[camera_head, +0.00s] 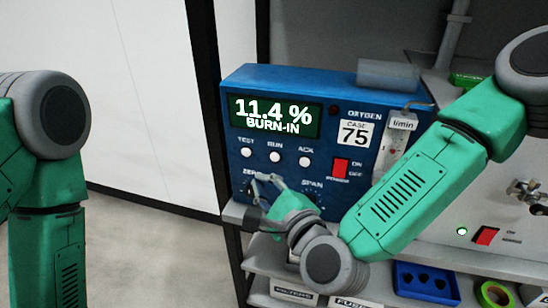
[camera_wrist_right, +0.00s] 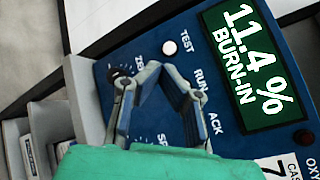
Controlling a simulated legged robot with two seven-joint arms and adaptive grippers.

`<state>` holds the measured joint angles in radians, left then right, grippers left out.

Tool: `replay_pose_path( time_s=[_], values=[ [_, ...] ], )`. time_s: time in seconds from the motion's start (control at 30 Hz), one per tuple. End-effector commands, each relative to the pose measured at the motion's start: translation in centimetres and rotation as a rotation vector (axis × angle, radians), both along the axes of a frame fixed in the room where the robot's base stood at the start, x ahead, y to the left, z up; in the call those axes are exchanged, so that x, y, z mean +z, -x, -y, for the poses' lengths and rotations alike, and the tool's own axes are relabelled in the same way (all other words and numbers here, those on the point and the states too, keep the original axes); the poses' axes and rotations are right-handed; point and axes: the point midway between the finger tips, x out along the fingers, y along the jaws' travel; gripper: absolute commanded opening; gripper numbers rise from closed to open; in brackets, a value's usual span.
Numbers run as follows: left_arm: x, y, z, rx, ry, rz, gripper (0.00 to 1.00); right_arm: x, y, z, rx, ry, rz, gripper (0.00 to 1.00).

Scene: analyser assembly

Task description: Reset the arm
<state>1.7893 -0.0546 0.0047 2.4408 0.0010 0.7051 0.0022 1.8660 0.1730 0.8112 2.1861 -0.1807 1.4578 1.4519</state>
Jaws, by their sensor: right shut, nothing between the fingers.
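The blue analyser (camera_head: 290,82) stands on a grey shelf, its green display reading "11.4 % BURN-IN". Its front has white TEST, RUN and ACK buttons, a red power switch (camera_head: 340,168), and ZERO and SPAN knobs. My right gripper (camera_head: 262,179) is in front of the lower left of this panel, around the ZERO and SPAN labels, and hides part of them. In the right wrist view the fingers (camera_wrist_right: 156,68) are shut and empty, below the TEST and RUN buttons. Whether they touch the panel cannot be told. My left arm shows at the left edge; its gripper is out of view.
A flowmeter (camera_head: 396,145) is on the analyser's right side, behind my right forearm. Below are shelf bins with labels, a blue tray (camera_head: 427,282) and a green tape roll (camera_head: 495,293). A second red switch (camera_head: 486,236) is at the right. Floor at the left is clear.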

Motion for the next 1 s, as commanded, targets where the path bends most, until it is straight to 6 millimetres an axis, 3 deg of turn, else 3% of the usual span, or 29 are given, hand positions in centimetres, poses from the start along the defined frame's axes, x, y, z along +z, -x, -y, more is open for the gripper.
replay_pose_path(
  time_s=[0.37,0.47,0.57,0.67,0.8,0.9,1.0],
  values=[
    [0.0,0.0,0.0,0.0,0.0,0.0,0.4,-0.6,0.2,0.1,0.008,0.026,-0.004,0.0],
    [0.0,0.0,0.0,0.0,0.0,0.0,0.4,-3.3,1.3,0.5,0.048,0.15,-0.022,0.0],
    [0.0,0.0,0.0,0.0,0.0,0.0,0.4,-8.4,3.8,1.7,0.144,0.391,-0.054,0.0],
    [0.0,0.0,0.0,0.0,0.0,0.0,0.4,-14.6,7.4,4.5,0.292,0.692,-0.09,0.0],
    [0.0,0.0,0.0,0.0,0.0,0.0,0.4,-21.7,13.2,10.2,0.555,1.085,-0.138,0.0],
    [0.0,0.0,0.0,0.0,0.0,0.0,0.4,-25.3,17.6,15.2,0.776,1.324,-0.171,0.0],
    [0.0,0.0,0.0,0.0,0.0,0.0,0.4,-27.4,21.6,20.3,1.0,1.506,-0.202,0.0]
  ],
)
